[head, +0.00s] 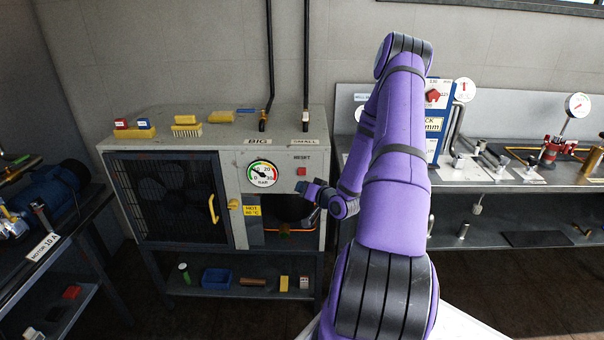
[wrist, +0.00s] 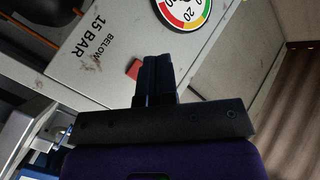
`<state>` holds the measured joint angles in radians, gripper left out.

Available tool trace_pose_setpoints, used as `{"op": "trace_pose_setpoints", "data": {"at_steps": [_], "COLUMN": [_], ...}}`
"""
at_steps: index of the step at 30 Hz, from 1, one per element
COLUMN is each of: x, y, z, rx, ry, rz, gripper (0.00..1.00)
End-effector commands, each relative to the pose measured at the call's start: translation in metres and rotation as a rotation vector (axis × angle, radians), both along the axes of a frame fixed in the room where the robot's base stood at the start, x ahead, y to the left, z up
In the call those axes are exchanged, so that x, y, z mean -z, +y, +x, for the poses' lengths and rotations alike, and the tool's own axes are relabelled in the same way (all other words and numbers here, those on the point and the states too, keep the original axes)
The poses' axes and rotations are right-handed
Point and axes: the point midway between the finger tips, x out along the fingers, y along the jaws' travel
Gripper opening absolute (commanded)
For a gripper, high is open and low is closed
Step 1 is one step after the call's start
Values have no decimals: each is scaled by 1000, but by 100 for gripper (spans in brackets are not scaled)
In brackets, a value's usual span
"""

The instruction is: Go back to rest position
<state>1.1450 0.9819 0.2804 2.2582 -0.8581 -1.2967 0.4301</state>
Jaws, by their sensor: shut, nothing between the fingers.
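My purple arm reaches forward over the middle of the head view. My gripper (head: 306,187) is in front of the grey tank cabinet (head: 210,132), close to its panel with the gauge (head: 262,173) and the red reset button (head: 301,171). In the wrist view, the fingers of my gripper (wrist: 157,62) are together and hold nothing. The gauge's coloured rim (wrist: 186,14) lies beyond the fingertips there. The red button (wrist: 134,69) shows just left of the fingers and is partly hidden by them. I cannot tell whether the fingers touch the panel.
Brushes and small blocks (head: 187,125) lie on the cabinet top. A workbench with a motor (head: 50,190) stands at left. A counter (head: 480,175) with gauges and fittings is at right. Dark open floor (head: 520,275) lies at lower right.

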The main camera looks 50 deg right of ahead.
Motion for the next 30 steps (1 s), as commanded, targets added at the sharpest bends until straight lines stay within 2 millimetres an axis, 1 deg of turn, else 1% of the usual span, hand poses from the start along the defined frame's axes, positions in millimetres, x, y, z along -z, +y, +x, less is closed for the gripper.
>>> {"op": "trace_pose_setpoints", "data": {"at_steps": [20, 23, 26, 30], "x": [-1, -8, -22, -51], "y": [0, 3, 9, 22], "z": [1, 6, 16, 32], "rx": [-2, -15, -38, -73], "ry": [4, 31, 91, 210], "rz": [-3, -29, -81, -181], "gripper": [0, 0, 0, 0]}}
